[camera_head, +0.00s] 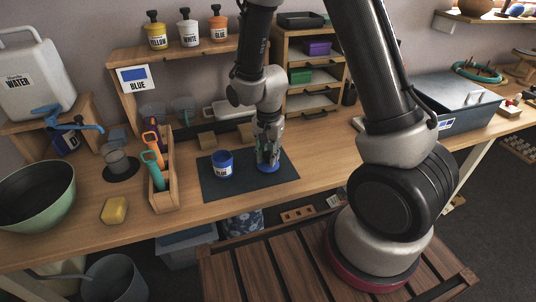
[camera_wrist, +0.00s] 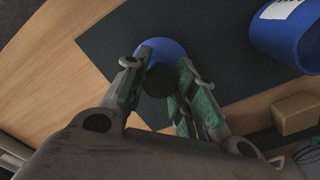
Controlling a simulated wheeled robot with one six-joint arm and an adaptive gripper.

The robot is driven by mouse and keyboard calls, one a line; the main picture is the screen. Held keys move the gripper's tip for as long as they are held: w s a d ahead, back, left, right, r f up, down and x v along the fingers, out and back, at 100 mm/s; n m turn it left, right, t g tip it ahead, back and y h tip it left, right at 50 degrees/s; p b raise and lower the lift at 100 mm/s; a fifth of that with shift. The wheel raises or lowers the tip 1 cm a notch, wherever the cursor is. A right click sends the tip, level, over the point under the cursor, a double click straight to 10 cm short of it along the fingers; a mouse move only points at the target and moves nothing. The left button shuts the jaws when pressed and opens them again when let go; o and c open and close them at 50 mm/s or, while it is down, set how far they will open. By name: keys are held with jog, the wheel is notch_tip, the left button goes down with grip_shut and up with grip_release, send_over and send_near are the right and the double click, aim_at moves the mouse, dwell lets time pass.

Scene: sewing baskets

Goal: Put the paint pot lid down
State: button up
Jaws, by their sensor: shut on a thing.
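The paint pot lid is a blue disc (camera_head: 268,168) low over the dark mat (camera_head: 220,192), near its right part. My gripper (camera_head: 268,160) points down and is shut on the lid. In the wrist view the blue lid (camera_wrist: 165,50) shows between the two green-padded fingers (camera_wrist: 163,85), with a dark round part in its middle. I cannot tell whether the lid touches the mat. The blue paint pot (camera_head: 222,165) stands upright on the mat to the left of my gripper. It also shows at the upper right of the wrist view (camera_wrist: 285,40).
A wooden caddy (camera_head: 165,195) with coloured-handled tools stands left of the mat. A yellow sponge (camera_head: 114,210) and a green bowl (camera_head: 35,200) are farther left. Small wooden blocks (camera_head: 207,140) lie behind the mat. The mat's front and the table to its right are clear.

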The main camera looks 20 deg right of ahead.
aim_at(268, 153)
jog(key=o, duration=0.8)
jog(key=shift+f, duration=0.1)
notch_tip(268, 153, up, 12)
jog(key=f, duration=0.1)
jog(key=s+d+r+n+t, duration=0.1)
jog(key=s+d+r+n, duration=0.1)
jog(key=s+d+r, duration=0.3)
jog(key=s+d+r+n+t, duration=0.1)
jog(key=d+r, duration=0.2)
jog(key=r, duration=0.5)
jog(key=shift+s+d+r+n+t, duration=0.35)
jog(key=shift+s+d+r+n, duration=0.75)
jog(key=shift+s, duration=1)
jog(key=shift+s+d+r+n+t, duration=0.4)
jog(key=shift+s+d+r+n, duration=0.65)
jog(key=shift+s, duration=1)
jog(key=shift+s+d+r+n+t, duration=0.35)
jog(key=shift+s+d+r+n, duration=0.7)
jog(key=shift+s, duration=1.05)
jog(key=shift+d+r, duration=0.1)
jog(key=shift+d, duration=0.15)
